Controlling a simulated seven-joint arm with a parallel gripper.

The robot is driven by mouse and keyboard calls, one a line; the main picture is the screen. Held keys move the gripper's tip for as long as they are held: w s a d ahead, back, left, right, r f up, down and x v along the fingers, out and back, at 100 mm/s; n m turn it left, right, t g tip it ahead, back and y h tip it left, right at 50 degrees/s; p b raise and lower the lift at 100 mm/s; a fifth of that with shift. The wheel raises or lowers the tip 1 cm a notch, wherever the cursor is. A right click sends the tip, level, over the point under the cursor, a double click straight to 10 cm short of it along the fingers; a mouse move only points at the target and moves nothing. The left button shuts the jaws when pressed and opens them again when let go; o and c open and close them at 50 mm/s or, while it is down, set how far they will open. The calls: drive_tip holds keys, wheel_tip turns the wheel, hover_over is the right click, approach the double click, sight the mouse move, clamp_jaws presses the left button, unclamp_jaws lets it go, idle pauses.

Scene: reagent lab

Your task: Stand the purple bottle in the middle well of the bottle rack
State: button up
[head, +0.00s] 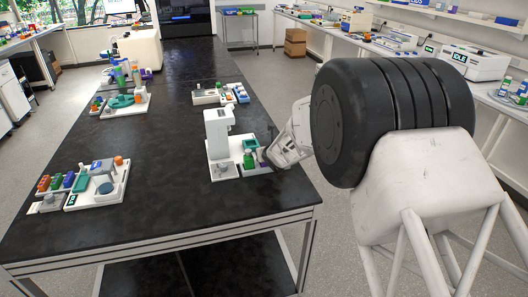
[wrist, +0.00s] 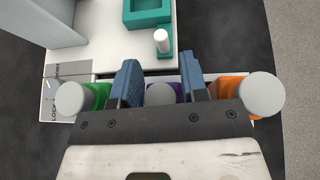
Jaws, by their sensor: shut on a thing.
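The purple bottle (wrist: 160,94) has a grey cap and sits between my gripper's two blue fingers (wrist: 160,82) in the wrist view; the gripper is shut on it. A green bottle (wrist: 97,92) is on its left and an orange bottle (wrist: 232,86) on its right, all in one row. The bottle rack (head: 257,171) is the pale block under my gripper (head: 266,156) in the head view, with the green bottle (head: 249,161) at its left. The wells are hidden, so I cannot tell whether the purple bottle's base is seated or above the middle well.
A white device (head: 218,131) on a white base stands just left of the rack. A teal tray (wrist: 147,12) and a small white-capped item (wrist: 161,41) lie beyond the bottles. Other white trays stand farther off; the black table's middle is clear.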

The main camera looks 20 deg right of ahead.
drive_tip(key=o, duration=1.4)
drive_tip(key=shift+r, duration=0.2)
drive_tip(key=shift+r, duration=3.3)
